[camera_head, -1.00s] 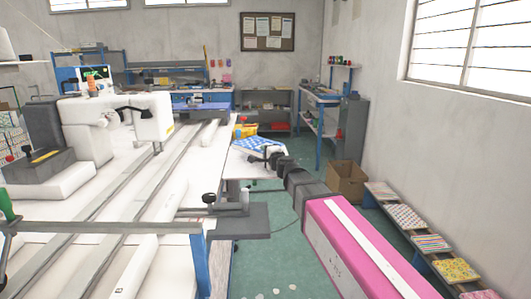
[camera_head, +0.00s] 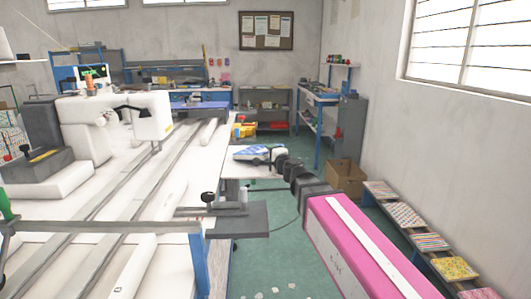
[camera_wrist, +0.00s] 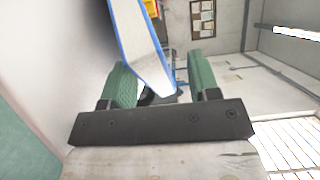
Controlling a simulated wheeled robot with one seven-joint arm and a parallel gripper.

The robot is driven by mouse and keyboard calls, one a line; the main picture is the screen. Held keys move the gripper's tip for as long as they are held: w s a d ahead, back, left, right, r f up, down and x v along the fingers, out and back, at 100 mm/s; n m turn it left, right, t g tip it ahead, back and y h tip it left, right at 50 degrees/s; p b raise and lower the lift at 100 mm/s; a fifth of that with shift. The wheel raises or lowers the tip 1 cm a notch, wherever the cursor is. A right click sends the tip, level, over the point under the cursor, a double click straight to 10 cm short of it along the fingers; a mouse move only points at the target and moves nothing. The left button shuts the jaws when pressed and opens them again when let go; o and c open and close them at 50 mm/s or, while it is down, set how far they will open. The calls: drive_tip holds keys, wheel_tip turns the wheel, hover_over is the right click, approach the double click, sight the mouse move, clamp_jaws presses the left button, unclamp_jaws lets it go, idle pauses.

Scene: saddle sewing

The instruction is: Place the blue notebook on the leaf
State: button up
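The blue notebook (camera_head: 250,153) shows in the head view as a blue-and-white slab beyond the long table's right edge. In the wrist view the notebook (camera_wrist: 143,42) is tilted, with a white face and blue edges, its lower end between the green fingers. My gripper (camera_head: 271,156) appears shut on it; the exact finger contact is unclear. The wrist view shows the two fingers (camera_wrist: 160,80) spread about the notebook's end. I cannot identify the leaf for sure; a dark grey plate (camera_head: 252,220) juts from the table's right edge.
The long white table (camera_head: 130,200) carries rails and a white sewing machine (camera_head: 148,115). A yellow bin (camera_head: 245,130) stands behind the notebook. A cardboard box (camera_head: 346,178) and a bench (camera_head: 376,205) with patterned pads are along the right wall. Green floor (camera_head: 300,230) is open between.

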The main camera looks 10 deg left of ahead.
drive_tip(key=v, duration=0.6)
drive_tip(key=shift+s+d, duration=0.2)
drive_tip(key=shift+s, duration=0.1)
